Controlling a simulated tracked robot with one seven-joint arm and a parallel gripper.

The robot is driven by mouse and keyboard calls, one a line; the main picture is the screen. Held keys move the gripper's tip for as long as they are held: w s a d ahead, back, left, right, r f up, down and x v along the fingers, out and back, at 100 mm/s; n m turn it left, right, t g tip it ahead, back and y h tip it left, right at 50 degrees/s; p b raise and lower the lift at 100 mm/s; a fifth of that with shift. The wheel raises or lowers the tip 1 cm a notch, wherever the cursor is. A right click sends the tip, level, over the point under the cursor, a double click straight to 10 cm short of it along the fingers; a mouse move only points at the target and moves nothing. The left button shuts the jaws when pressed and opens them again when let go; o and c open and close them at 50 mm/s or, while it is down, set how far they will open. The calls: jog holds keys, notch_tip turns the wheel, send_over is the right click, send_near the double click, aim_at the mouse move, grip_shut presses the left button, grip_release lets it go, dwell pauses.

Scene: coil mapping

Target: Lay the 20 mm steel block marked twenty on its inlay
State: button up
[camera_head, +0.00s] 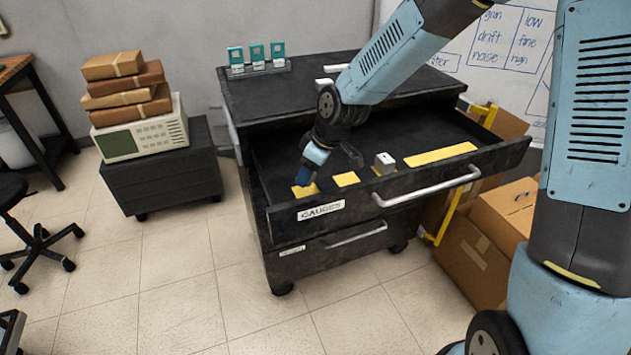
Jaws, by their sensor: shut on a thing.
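The open top drawer (400,186) labelled GAUGES holds a row of yellow inlays. My gripper (303,186) points down into its front left corner, right over the leftmost yellow inlay (312,190). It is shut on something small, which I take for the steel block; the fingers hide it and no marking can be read. I cannot tell whether it touches the inlay. The second inlay (346,179) is bare. A light grey block (385,160) stands on or beside the third, mostly hidden inlay. A long yellow inlay (440,154) at the right is bare.
The drawer's front wall and handle (425,186) lie close to my gripper. The cabinet top (290,88) carries a rack of teal pieces (257,55) and small white items. Cartons (475,250) stand at the right. The floor in front is clear.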

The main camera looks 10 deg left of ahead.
jog(key=shift+a+f, duration=0.15)
jog(key=shift+f, duration=1.5)
jog(key=o, duration=1.2)
jog(key=shift+f, duration=0.1)
jog(key=shift+v, duration=6.1)
